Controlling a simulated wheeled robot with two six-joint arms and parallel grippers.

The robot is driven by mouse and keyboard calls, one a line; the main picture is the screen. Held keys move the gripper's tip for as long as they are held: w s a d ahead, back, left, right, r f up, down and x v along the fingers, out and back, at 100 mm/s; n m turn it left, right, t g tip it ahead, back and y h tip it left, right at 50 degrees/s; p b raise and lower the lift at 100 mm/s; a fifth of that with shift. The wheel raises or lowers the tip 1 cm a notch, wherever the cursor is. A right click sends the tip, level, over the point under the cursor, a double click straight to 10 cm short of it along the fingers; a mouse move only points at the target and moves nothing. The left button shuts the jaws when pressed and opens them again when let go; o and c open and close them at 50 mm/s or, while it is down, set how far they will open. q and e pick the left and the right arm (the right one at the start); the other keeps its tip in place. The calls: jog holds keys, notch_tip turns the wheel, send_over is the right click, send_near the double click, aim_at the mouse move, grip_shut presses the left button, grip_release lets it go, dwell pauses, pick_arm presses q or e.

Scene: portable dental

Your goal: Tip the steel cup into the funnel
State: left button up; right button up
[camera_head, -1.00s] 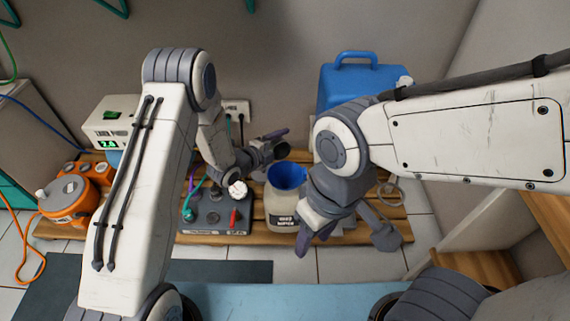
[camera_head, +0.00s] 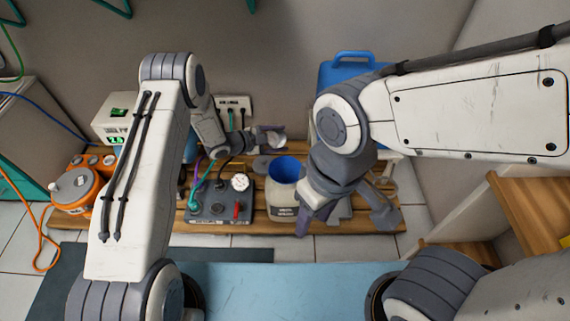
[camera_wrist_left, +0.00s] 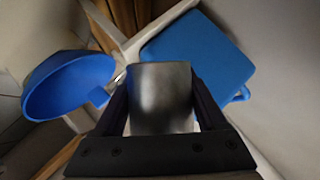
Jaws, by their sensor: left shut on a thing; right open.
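The steel cup (camera_head: 278,142) is in my left gripper (camera_head: 270,136), behind the blue funnel and above its level in the head view. In the left wrist view the cup (camera_wrist_left: 160,98) sits between both fingers, its grey side facing the camera. The blue funnel (camera_head: 285,169) stands in the mouth of a pale labelled jug (camera_head: 284,203). In the left wrist view the funnel (camera_wrist_left: 66,86) is left of the cup and apart from it. I cannot tell the cup's exact tilt or contents. My right gripper (camera_head: 314,218) is open and empty, close by the jug's right side.
A grey control box (camera_head: 220,204) with a gauge and hoses stands left of the jug on a slatted wooden bench (camera_head: 262,233). A blue case (camera_head: 346,75) stands behind on the right. An orange device (camera_head: 77,189) stands at far left.

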aim_at(276, 139)
pick_arm(q)
jog(key=shift+w+a+f+n, duration=0.1)
jog(key=shift+f+n, duration=0.2)
jog(key=shift+w+a+f+n+g+h, duration=0.3)
jog(key=shift+w+f+n+g+h, duration=0.1)
jog(key=shift+w+f+n+g, duration=0.1)
jog(key=shift+w+a+f+n+g+h+b, duration=0.35)
jog(key=shift+w+n+g+b, duration=0.2)
jog(key=shift+b, duration=0.3)
notch_tip(276, 139, down, 7)
jog(key=w+n+g+h+b, duration=0.1)
jog(key=n+b, duration=0.1)
jog(key=b, duration=0.7)
jog(key=shift+w+a+g, duration=0.25)
jog(key=shift+a+g, duration=0.1)
jog(key=shift+r+n, duration=0.1)
jog(key=shift+n, duration=0.15)
